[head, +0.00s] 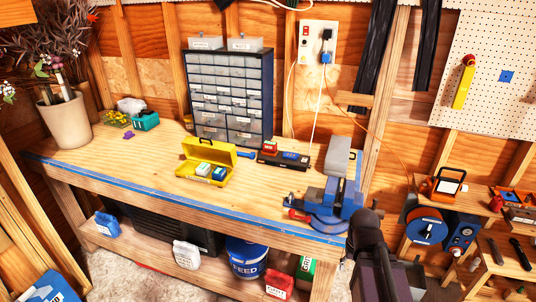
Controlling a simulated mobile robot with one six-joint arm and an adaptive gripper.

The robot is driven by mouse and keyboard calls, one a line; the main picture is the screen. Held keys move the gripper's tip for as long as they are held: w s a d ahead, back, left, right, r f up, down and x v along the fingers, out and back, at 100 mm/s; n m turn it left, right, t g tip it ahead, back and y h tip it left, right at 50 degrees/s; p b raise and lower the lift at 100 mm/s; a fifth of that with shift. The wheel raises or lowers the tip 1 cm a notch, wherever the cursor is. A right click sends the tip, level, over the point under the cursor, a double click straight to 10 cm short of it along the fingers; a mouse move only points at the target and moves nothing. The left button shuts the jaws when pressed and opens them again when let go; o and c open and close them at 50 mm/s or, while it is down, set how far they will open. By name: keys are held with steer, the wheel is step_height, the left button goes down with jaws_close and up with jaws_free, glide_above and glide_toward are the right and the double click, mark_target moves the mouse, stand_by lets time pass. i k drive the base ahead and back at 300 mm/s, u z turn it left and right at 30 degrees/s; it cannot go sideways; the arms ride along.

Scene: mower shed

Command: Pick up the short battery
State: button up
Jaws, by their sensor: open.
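An open yellow case (190,152) stands on the workbench, with its lid raised at the back. Inside it are two small block-shaped items, a teal and white one (203,168) and a blue and white one (219,173). They look like batteries, but I cannot tell which is the short one. A small red block (270,147) sits on the left part of a black charger-like device (290,158) to the right of the case. My gripper's fingers are not visible; only a dark part of my arm shows at the lower right, in front of the bench.
The wooden workbench (150,165) has clear room left of the case. A drawer cabinet (230,95) stands behind it. A blue vise (330,205) is on the right front corner. A plant pot (66,122) stands at the left end. A shelf with tools is at right.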

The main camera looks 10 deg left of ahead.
mark_target(269, 146)
steer(key=k, duration=0.95)
steer(key=u, duration=0.6)
steer(key=i, duration=0.9)
steer(key=u, duration=0.5)
steer(key=i, duration=1.3)
steer(key=z, duration=0.8)
steer(key=i, duration=0.5)
steer(key=z, duration=0.3)
